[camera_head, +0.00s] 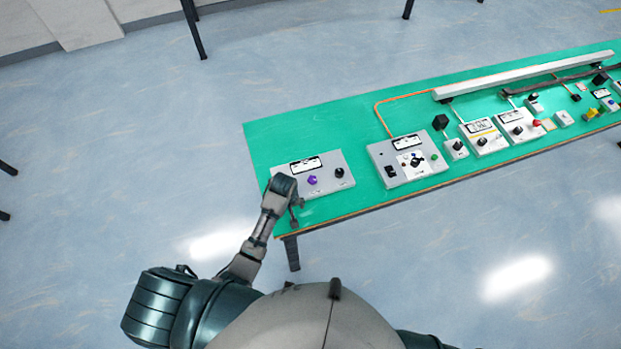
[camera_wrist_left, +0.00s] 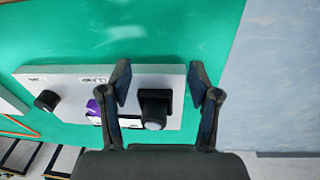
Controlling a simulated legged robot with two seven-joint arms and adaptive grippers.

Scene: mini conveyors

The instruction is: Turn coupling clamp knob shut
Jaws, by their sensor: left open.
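A grey control box (camera_head: 330,186) sits at the left end of the green table. A purple knob (camera_head: 312,180) and a round black knob (camera_head: 339,172) show on it in the head view. In the left wrist view, a squarish black knob (camera_wrist_left: 154,106) with a grey round end stands at one end of the box (camera_wrist_left: 172,78). My left gripper (camera_wrist_left: 160,82) is open, with one finger on each side of this knob and gaps showing. In the head view my left gripper (camera_head: 297,203) is at the box's near left corner and hides this knob.
The purple knob (camera_wrist_left: 96,106) is close beside my gripper's left finger, and the other black knob (camera_wrist_left: 47,100) is farther left. A second grey box (camera_head: 380,158) and several small devices line the green table (camera_head: 270,140) to the right.

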